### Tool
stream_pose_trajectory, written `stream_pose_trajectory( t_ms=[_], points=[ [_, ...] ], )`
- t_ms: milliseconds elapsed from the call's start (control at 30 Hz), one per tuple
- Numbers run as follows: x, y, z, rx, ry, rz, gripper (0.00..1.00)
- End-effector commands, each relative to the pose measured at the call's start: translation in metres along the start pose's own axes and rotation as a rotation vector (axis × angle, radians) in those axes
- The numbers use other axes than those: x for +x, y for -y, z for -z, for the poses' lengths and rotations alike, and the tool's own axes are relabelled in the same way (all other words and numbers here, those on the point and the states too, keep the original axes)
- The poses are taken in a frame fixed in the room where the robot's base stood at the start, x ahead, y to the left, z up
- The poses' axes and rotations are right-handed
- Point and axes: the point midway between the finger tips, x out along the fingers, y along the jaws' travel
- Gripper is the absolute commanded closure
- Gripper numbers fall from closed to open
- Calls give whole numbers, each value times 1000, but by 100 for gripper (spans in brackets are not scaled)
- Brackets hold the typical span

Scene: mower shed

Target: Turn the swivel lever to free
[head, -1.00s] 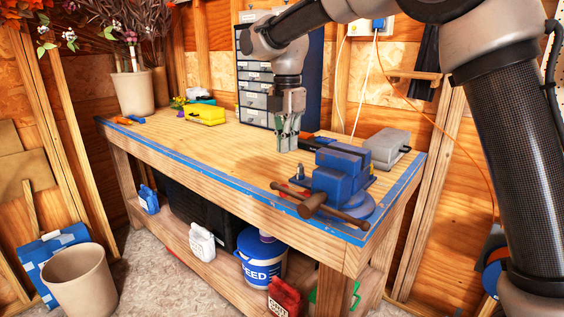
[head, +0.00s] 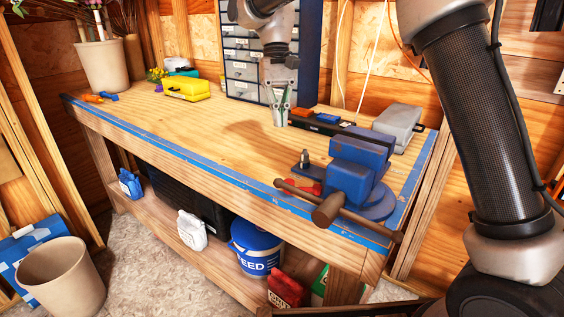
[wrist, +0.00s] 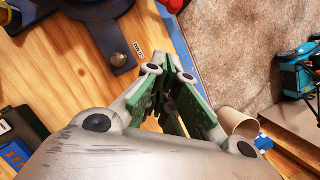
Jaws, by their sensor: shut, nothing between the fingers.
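The blue vise (head: 357,172) stands on a round swivel base at the right front of the bench. A dark lug with a bolt (head: 305,161) sticks out from its left side; it also shows in the wrist view (wrist: 119,59), with a small printed label (wrist: 138,48) beside it. A red piece (head: 306,188) shows low at the vise's left front; I cannot tell whether it is the swivel lever, or how the lever is set. My gripper (head: 281,121) is shut and empty, pointing down over the bench, left of and behind the vise. Its fingers fill the middle of the wrist view (wrist: 175,85).
A dark tray (head: 322,125) and a grey case (head: 398,125) lie behind the vise. The vise's brown handle bar (head: 330,209) juts over the blue front edge. A drawer cabinet (head: 240,52) stands behind. The bench's middle (head: 205,125) is clear.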

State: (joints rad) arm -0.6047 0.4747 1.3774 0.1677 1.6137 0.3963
Motion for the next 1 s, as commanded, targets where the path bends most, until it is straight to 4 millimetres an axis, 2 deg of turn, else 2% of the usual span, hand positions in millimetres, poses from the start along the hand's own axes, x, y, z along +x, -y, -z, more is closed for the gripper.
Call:
stream_pose_trajectory(
  t_ms=[133, 267, 667, 800, 1000],
  points=[
    [4, 0, 0, 69, 1, -1, 100],
    [19, 0, 0, 71, 2, -2, 100],
    [102, -1, -1, 69, 2, -3, 100],
    [109, 1, -21, 67, -2, -2, 100],
    [115, 2, -35, 67, -1, -2, 100]
  ],
)
